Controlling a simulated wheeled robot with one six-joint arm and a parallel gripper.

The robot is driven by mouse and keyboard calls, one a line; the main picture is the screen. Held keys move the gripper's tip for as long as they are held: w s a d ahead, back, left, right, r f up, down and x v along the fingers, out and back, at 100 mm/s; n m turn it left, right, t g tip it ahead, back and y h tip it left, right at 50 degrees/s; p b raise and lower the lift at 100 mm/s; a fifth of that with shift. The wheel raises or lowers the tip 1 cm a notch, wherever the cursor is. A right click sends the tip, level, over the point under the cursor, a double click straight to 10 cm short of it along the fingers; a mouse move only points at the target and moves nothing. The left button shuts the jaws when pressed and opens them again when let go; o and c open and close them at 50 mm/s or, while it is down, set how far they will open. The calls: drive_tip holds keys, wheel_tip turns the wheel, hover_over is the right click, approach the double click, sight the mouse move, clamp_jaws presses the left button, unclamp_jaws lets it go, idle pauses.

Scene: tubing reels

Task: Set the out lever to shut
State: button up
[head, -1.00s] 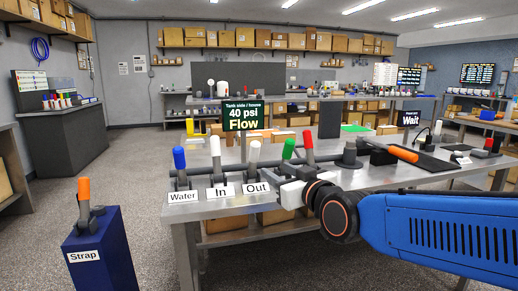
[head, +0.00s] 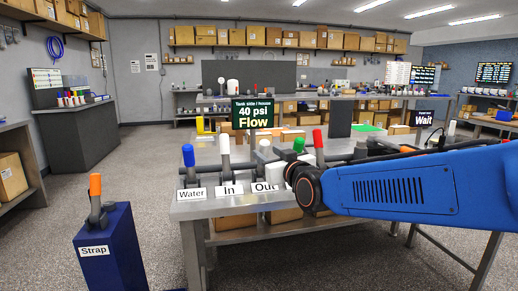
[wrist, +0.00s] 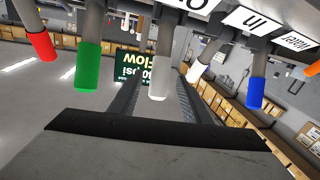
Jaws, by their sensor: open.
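The out lever (head: 264,148), grey with a pale tip, stands upright behind the Out label (head: 266,187) on the bench. In the wrist view the out lever (wrist: 159,80) shows between the two dark fingers of my gripper (wrist: 157,98). The gripper is open, with space on both sides of the lever. In the head view my gripper (head: 287,163) is just right of the lever and partly covers the label. A sign (head: 252,115) behind reads 40 psi Flow.
The white-tipped In lever (head: 225,146) and blue-tipped Water lever (head: 188,156) stand to the left. Green (head: 298,145) and red (head: 317,139) levers stand close to the right. The orange Strap lever (head: 95,186) is on a separate blue stand.

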drive_tip(key=x, duration=0.7)
drive_tip(key=shift+w+a, duration=0.15)
drive_tip(key=shift+w, duration=0.1)
clamp_jaws()
